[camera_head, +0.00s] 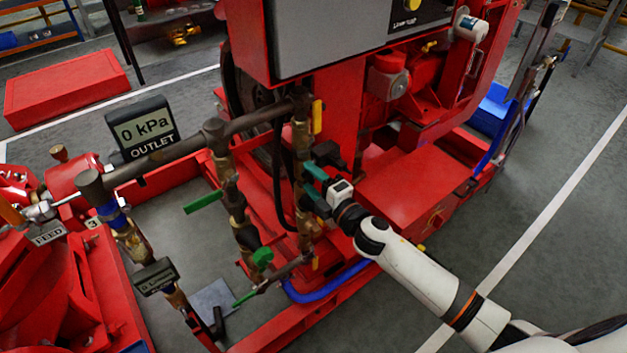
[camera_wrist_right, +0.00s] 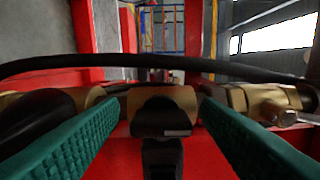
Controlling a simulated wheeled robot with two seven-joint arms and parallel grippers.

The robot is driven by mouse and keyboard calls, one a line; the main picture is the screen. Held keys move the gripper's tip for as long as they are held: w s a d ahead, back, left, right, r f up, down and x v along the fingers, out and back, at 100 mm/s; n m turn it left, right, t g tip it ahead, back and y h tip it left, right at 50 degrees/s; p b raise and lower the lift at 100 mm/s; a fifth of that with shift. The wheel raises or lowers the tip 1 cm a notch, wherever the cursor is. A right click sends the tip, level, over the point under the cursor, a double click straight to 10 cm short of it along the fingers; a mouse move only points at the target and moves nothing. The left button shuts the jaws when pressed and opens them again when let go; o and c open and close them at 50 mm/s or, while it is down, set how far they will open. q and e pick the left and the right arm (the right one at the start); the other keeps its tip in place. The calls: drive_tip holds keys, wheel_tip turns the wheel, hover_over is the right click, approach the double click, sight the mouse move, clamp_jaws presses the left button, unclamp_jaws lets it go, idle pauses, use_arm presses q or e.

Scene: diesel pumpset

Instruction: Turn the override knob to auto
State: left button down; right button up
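My right gripper (camera_head: 309,184) is beside the vertical brass pipework on the red pumpset, with its teal fingers apart. In the right wrist view, a black knob-like part (camera_wrist_right: 160,118) on a brass fitting sits between the two open fingers, with a gap on each side. It looks like the override knob, but no label or auto mark is readable, and its setting cannot be told. In the head view the gripper largely hides that spot. My left gripper is not in view.
A black hose (camera_wrist_right: 150,62) crosses just beyond the fingers. Brass valves with a yellow handle (camera_head: 317,117) and a green handle (camera_head: 203,202) stand close by. An outlet display (camera_head: 143,128) reads 0 kPa.

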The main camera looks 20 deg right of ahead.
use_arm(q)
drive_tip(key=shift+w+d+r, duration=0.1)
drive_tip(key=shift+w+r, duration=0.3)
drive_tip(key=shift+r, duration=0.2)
use_arm(e)
drive_tip(key=v, duration=1.2)
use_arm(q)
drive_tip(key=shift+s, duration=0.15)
